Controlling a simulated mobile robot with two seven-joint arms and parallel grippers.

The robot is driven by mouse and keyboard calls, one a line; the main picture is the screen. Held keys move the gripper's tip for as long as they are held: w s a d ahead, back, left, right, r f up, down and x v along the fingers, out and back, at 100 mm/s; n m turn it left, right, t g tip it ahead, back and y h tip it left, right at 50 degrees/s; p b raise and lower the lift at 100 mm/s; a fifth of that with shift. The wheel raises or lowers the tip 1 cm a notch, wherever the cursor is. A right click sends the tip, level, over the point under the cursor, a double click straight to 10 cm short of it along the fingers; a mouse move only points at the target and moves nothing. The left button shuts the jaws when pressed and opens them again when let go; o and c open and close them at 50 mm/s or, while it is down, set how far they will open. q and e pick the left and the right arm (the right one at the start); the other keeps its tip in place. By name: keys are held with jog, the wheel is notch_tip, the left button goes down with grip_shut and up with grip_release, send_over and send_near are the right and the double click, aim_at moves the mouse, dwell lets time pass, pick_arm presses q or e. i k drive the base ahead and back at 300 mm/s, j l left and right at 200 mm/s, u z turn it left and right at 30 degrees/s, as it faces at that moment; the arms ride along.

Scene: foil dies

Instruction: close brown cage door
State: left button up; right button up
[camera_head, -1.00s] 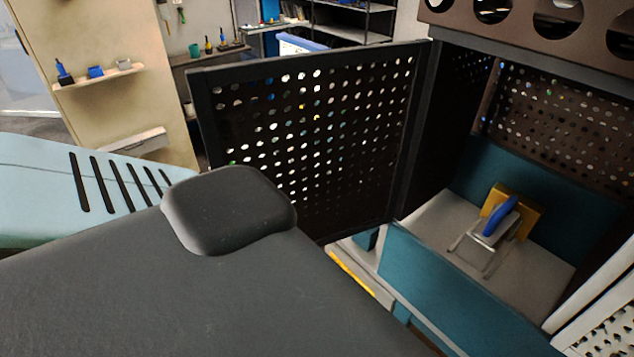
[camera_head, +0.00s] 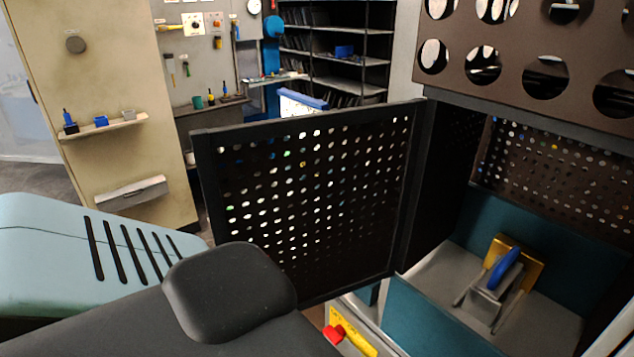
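The cage door (camera_head: 300,205) is a dark perforated panel in a black frame. It stands swung open to the left of the cage, hinged at the cage's left post (camera_head: 410,190). The brown perforated cage (camera_head: 535,55) has large round holes on its upper front and a teal and grey interior. My dark arm link (camera_head: 225,290) lies in front of the door's lower left corner and hides it. Neither gripper shows in the view.
Inside the cage sits a yellow block with a blue handle and grey prongs (camera_head: 500,275). A red button on a yellow plate (camera_head: 340,333) is below the door. A beige cabinet (camera_head: 95,80) and a dark shelf rack (camera_head: 345,50) stand behind.

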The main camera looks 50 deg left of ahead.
aim_at(367, 254)
jog(key=j+z, duration=0.15)
jog(key=j, duration=0.3)
jog(key=k+j+z, duration=0.15)
jog(key=j, duration=0.25)
jog(key=k+j+z, duration=0.15)
jog(key=j, duration=0.3)
jog(key=k+j+z, duration=0.15)
jog(key=j, duration=0.25)
jog(key=k+j+z, duration=0.15)
jog(key=j, duration=0.25)
jog(key=k+j+z, duration=0.15)
jog(key=j, duration=0.25)
jog(key=k+j+z, duration=0.15)
jog(key=j, duration=0.2)
jog(key=k, duration=0.05)
